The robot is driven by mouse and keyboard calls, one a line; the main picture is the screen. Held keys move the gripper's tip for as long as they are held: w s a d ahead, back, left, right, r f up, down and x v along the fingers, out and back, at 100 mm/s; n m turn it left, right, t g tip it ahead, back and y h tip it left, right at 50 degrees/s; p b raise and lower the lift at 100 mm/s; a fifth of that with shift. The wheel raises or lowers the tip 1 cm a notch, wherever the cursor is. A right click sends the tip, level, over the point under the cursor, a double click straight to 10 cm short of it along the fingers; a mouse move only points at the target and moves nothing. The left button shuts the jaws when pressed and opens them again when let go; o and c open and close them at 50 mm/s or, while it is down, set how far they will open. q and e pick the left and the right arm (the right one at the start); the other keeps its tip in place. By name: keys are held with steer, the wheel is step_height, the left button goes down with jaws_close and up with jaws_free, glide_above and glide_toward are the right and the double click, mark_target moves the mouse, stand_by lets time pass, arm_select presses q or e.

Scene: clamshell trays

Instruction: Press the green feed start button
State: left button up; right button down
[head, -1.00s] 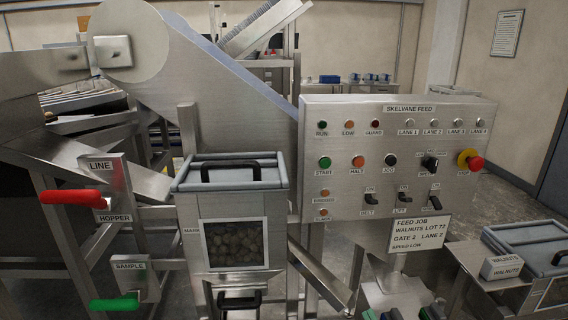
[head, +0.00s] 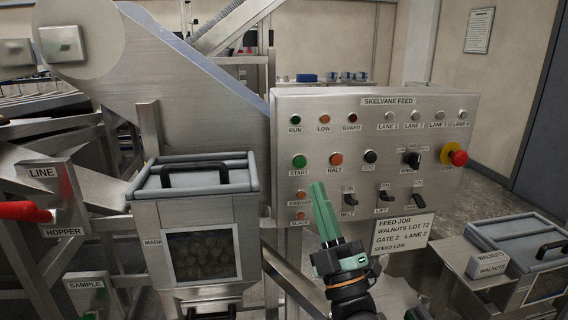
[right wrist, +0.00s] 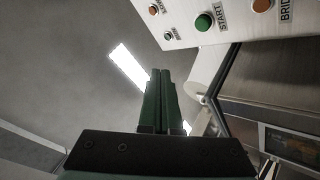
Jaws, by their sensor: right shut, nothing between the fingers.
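The green start button (head: 299,161) sits on the left part of the steel Skelvane Feed panel (head: 370,100), above its START label. The right wrist view also shows the green button (right wrist: 204,21) near the top, beyond the fingertips. My right gripper (head: 319,186) has green fingers, shut with nothing between them. It points up in front of the panel, below and slightly right of the button in the head view, and apart from it in the wrist view. My left gripper is not in view.
An orange halt button (head: 335,159) and a black jog button (head: 370,157) are right of start. A red stop knob (head: 459,158) is at the panel's right. A lidded bin (head: 195,180) with a window stands left of my gripper. A red lever (head: 22,210) is at far left.

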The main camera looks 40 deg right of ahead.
mark_target(300, 162)
steer(key=shift+w, duration=0.1)
stand_by(0.3)
steer(key=shift+w+d+b, duration=0.1)
steer(key=shift+w+d, duration=0.6)
steer(key=shift+w, duration=0.55)
steer(key=shift+w+d+b, duration=0.1)
steer(key=shift+w+d, duration=0.65)
steer(key=shift+w, duration=0.5)
steer(key=shift+w+d+b, duration=0.1)
steer(key=shift+w+d, duration=0.6)
steer(key=shift+w, duration=0.55)
steer(key=shift+w, duration=0.1)
steer(key=shift+w+d, duration=0.2)
steer(key=shift+w, duration=0.1)
steer(key=shift+w+d, duration=0.15)
steer(key=shift+w, duration=0.2)
steer(key=shift+s, duration=0.15)
steer(key=shift+s+a, duration=0.35)
steer(key=shift+s, duration=0.25)
